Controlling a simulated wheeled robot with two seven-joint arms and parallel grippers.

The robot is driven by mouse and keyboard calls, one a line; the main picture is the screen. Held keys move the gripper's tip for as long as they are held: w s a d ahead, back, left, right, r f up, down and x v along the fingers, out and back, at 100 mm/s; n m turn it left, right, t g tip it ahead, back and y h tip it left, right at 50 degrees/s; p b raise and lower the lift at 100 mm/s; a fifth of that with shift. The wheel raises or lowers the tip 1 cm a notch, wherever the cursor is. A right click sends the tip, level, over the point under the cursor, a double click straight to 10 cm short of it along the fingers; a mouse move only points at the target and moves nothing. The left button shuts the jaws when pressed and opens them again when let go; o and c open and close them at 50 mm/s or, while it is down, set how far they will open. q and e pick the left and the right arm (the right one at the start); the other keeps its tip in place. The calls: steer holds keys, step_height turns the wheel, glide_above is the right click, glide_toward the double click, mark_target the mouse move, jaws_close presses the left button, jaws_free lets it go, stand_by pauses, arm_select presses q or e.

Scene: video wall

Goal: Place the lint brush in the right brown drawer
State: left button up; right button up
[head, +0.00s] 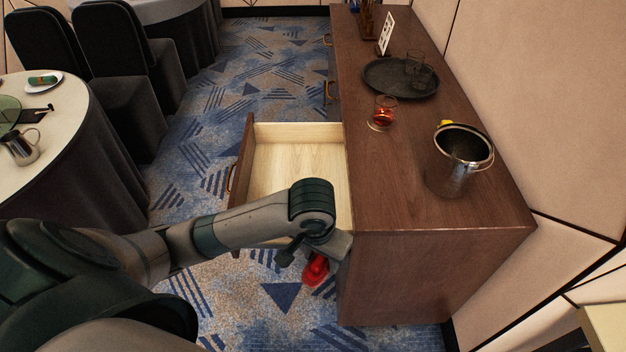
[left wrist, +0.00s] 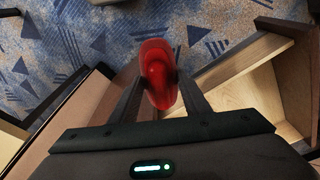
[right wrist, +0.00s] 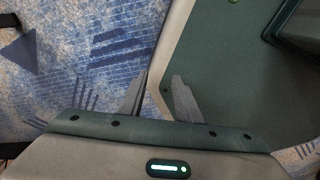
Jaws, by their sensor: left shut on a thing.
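The red lint brush (head: 316,269) is held in my left gripper (head: 318,258), beside the near end of the brown sideboard and over the carpet. In the left wrist view the brush (left wrist: 157,72) sits between the two fingers. The brown drawer (head: 290,168) is pulled out of the sideboard's left side. Its pale wood inside looks empty where it shows; my left arm covers its near part. In the left wrist view the drawer's wall (left wrist: 240,62) is to the right of the brush. My right gripper (right wrist: 160,77) is open and empty near my own base.
The sideboard top (head: 390,190) bears a metal bucket (head: 452,175), a glass with red contents (head: 382,113) and a dark tray (head: 385,82) with glasses. A round table (head: 85,110) and dark chairs stand at left. Patterned carpet lies clear between.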

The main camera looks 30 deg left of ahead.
arm_select(q)
steer(key=shift+s+r, duration=0.1)
stand_by(0.3)
